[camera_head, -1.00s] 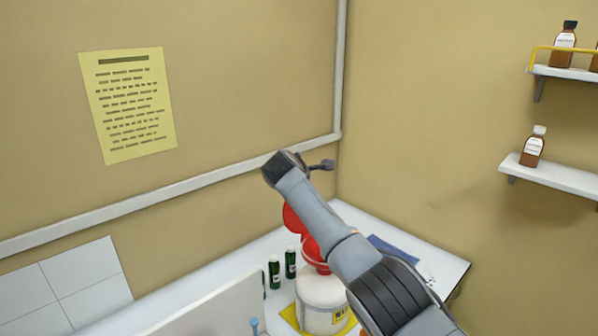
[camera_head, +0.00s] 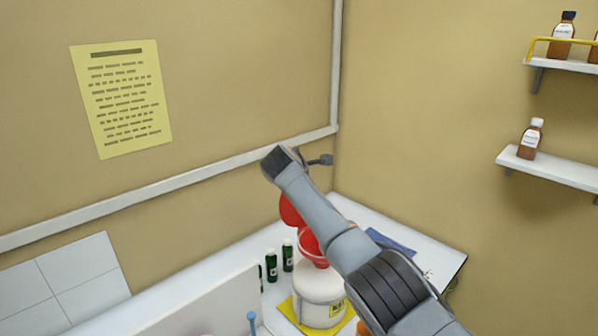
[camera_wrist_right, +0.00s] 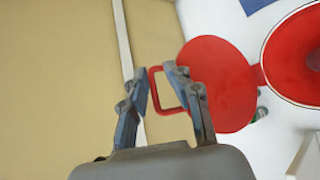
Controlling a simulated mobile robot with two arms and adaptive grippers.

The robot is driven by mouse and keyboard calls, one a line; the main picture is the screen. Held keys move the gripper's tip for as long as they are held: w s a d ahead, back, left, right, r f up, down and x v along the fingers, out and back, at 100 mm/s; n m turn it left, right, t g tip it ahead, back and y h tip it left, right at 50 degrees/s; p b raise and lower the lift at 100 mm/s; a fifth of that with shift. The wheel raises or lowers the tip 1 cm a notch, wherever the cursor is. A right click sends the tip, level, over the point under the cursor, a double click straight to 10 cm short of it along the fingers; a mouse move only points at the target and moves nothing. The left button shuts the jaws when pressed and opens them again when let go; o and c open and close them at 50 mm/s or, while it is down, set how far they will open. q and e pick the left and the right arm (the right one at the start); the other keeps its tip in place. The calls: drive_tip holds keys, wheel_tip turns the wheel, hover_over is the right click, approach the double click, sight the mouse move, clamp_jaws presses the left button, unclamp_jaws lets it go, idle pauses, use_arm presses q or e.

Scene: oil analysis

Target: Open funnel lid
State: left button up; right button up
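The red funnel (camera_head: 311,247) sits on a white canister (camera_head: 319,291) with a yellow label. Its round red lid (camera_head: 290,210) stands swung up from the funnel, partly hidden by my right arm. In the right wrist view the lid (camera_wrist_right: 222,85) shows its flat face beside the funnel rim (camera_wrist_right: 292,60), with a red loop handle (camera_wrist_right: 155,92) on its far edge. My right gripper (camera_wrist_right: 156,72) is open, its fingers apart near the handle; one finger overlaps the handle in the picture. I cannot tell if they touch. My left gripper is not in view.
Green bottles (camera_head: 272,265) stand left of the canister on the white bench. A white panel (camera_head: 215,305) rises in front. A blue item (camera_head: 388,241) lies behind my arm. Wall shelves (camera_head: 550,169) with brown bottles are at the right. Walls close off the back.

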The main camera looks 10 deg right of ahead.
drive_tip(key=shift+s+a+r, duration=0.3)
drive_tip(key=shift+s+r, duration=0.05)
drive_tip(key=shift+s, duration=0.15)
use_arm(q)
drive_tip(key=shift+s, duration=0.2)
use_arm(e)
drive_tip(key=v, duration=1)
drive_tip(key=shift+s+r, duration=0.15)
drive_tip(key=shift+s, duration=0.2)
